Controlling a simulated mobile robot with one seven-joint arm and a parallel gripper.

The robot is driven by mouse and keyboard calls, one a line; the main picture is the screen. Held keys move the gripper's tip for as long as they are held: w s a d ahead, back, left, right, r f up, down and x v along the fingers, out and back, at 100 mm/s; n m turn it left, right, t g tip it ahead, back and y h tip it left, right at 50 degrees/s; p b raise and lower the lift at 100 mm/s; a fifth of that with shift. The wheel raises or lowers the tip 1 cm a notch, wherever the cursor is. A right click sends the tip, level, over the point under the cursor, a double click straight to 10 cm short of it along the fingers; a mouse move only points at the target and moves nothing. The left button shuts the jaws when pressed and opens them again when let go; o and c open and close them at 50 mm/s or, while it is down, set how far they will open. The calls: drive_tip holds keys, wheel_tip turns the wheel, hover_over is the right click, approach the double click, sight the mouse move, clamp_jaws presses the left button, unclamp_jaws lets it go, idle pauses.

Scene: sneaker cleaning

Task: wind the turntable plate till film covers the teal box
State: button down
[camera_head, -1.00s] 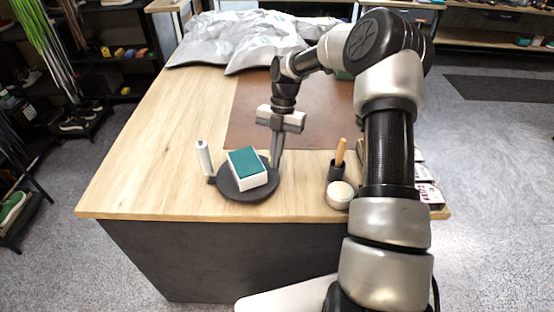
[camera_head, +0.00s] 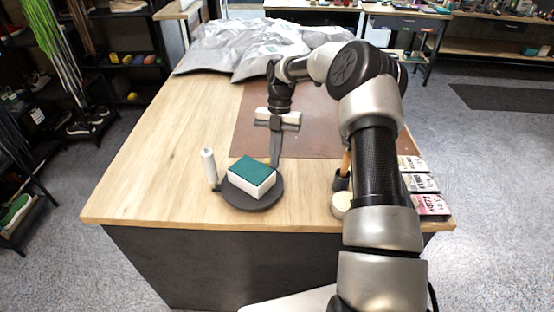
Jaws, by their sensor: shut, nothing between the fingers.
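The teal-topped box (camera_head: 252,172) with white sides sits on the dark round turntable plate (camera_head: 265,202). Its teal top and white sides look bare of film. A white film roll (camera_head: 208,164) stands upright on a dark holder at the plate's left edge. My gripper (camera_head: 275,165) points down at the far right edge of the plate, close beside the box. Its fingers are shut and hold nothing. Whether the fingertips touch the plate is too small to tell.
A brown mat (camera_head: 310,130) lies behind the plate. A dark cup (camera_head: 342,182) with a wooden handle and a round cream-coloured item (camera_head: 341,205) stand to the right, partly behind my arm. Cards (camera_head: 428,205) lie at the right edge. Grey cloth (camera_head: 255,50) covers the back. The table's left side is clear.

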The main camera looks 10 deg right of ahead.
sight(267, 160)
drive_tip(key=shift+w+a+n+h+p, duration=0.15)
drive_tip(key=shift+w+a+n+h, duration=0.35)
drive_tip(key=shift+n, duration=0.6)
drive_tip(key=shift+w+a+n+h+p, duration=0.2)
drive_tip(key=shift+w+a+n, duration=0.3)
drive_tip(key=shift+w+n, duration=0.5)
drive_tip(key=shift+w+a+n+h+p, duration=0.3)
drive_tip(key=shift+a+n, duration=0.2)
drive_tip(key=shift+n, duration=0.4)
drive_tip(key=shift+w+a+n+h+p, duration=0.25)
drive_tip(key=shift+a+n, duration=0.2)
drive_tip(key=shift+n, duration=0.45)
drive_tip(key=shift+w, duration=0.1)
drive_tip(key=shift+a, duration=0.1)
drive_tip(key=p+v, duration=0.2)
drive_tip(key=v, duration=0.5)
drive_tip(key=shift+r+p, duration=0.2)
drive_tip(key=shift+p, duration=0.15)
drive_tip(key=shift+w, duration=0.15)
